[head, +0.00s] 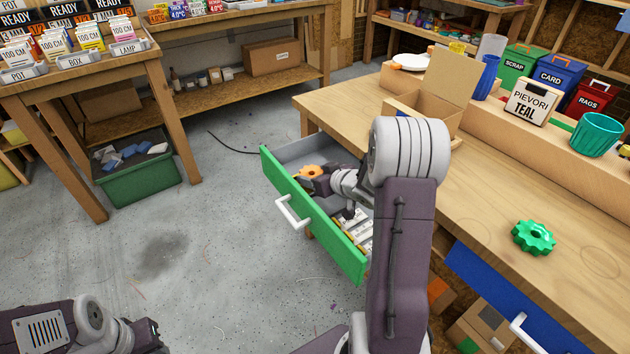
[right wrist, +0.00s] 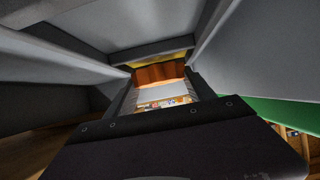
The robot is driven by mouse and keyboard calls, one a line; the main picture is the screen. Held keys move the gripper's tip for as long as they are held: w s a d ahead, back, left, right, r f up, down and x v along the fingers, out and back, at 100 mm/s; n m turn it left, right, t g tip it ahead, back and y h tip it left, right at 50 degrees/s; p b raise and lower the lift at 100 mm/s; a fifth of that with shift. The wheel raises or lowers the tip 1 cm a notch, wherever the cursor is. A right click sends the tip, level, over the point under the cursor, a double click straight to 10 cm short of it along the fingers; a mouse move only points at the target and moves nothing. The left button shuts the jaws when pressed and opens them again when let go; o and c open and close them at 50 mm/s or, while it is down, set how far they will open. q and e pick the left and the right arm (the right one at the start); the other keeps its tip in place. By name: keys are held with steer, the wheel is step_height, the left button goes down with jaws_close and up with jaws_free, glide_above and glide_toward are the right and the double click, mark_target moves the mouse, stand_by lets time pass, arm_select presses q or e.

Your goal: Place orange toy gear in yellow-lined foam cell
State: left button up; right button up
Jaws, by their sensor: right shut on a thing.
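The orange toy gear (head: 308,171) is inside the open green-fronted drawer (head: 326,228), near its far left end. My right gripper (head: 316,180) reaches down into the drawer and is shut on the gear. In the right wrist view an orange surface (right wrist: 158,75) shows between the fingers, with grey walls around it. A thin yellow strip (right wrist: 152,62) lies just beyond it; I cannot tell whether it is the yellow-lined foam cell. My left gripper (head: 150,338) is low at the left, away from the drawer, and its jaws cannot be made out.
Pale items (head: 357,236) lie in the drawer's nearer part. A green gear (head: 534,237), a teal cup (head: 597,134) and an open cardboard box (head: 425,97) are on the workbench (head: 495,200). A green bin (head: 140,178) stands under the left table. The floor left of the drawer is clear.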

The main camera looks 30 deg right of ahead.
steer(key=shift+f, duration=0.3)
steer(key=o, duration=1.4)
steer(key=shift+c, duration=0.2)
steer(key=shift+r, duration=0.3)
steer(key=a+p+v, duration=0.1)
steer(key=p+v, duration=0.4)
steer(key=v, duration=0.7)
steer(key=shift+d, duration=0.5)
